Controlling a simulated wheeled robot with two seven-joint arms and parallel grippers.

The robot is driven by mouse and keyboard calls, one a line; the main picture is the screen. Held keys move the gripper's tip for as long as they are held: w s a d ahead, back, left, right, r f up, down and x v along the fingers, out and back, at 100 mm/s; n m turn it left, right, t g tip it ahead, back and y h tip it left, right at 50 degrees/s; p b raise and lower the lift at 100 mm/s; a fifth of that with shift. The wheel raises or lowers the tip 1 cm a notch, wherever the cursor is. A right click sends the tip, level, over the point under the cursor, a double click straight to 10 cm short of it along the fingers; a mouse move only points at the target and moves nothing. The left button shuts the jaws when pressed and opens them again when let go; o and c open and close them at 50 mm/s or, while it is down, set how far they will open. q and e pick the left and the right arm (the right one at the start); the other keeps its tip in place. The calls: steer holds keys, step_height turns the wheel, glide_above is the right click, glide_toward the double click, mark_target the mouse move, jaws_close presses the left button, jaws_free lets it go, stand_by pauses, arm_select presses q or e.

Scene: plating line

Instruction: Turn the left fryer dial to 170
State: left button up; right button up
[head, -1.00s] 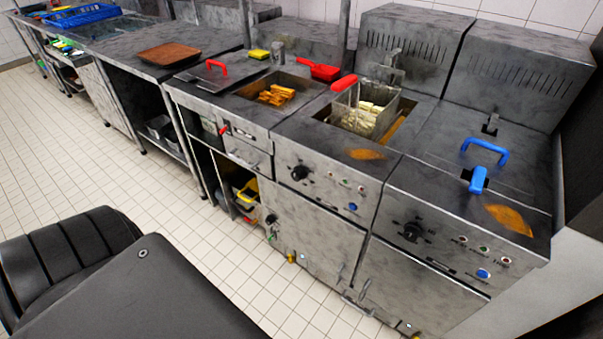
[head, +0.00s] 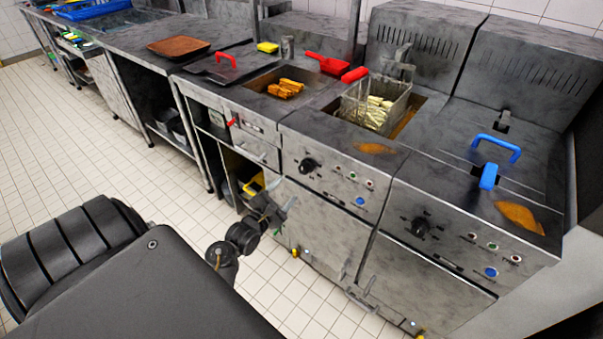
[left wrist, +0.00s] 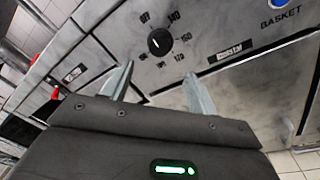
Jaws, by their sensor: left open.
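The left fryer dial (head: 309,166) is a black knob on the front panel of the left fryer. In the left wrist view the dial (left wrist: 160,41) has printed numbers around it, among them 140, 160 and 170. A small white mark shows on the knob; I cannot tell which number it points at. My left gripper (head: 280,204) is in front of the fryer fronts, below and left of the dial. In the left wrist view its two fingers (left wrist: 160,77) are apart and empty, with the dial beyond the gap, not touched. My right gripper is not in view.
The right fryer has its own black dial (head: 420,227) and a blue-handled lid (head: 497,148). A wire basket with a red handle (head: 376,106) sits in the left fryer's well. Blue buttons (head: 360,201) are beside the dials. Tiled floor before the fryers is open.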

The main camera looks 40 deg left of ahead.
mark_target(302, 170)
arm_select(q)
steer(key=w, duration=0.3)
steer(key=w+a, duration=0.1)
steer(key=w, duration=0.6)
steer(key=shift+w+a, duration=0.2)
steer(key=shift+w, duration=0.2)
steer(key=shift+r, duration=0.15)
steer(key=c, duration=0.9)
steer(key=shift+c, duration=0.2)
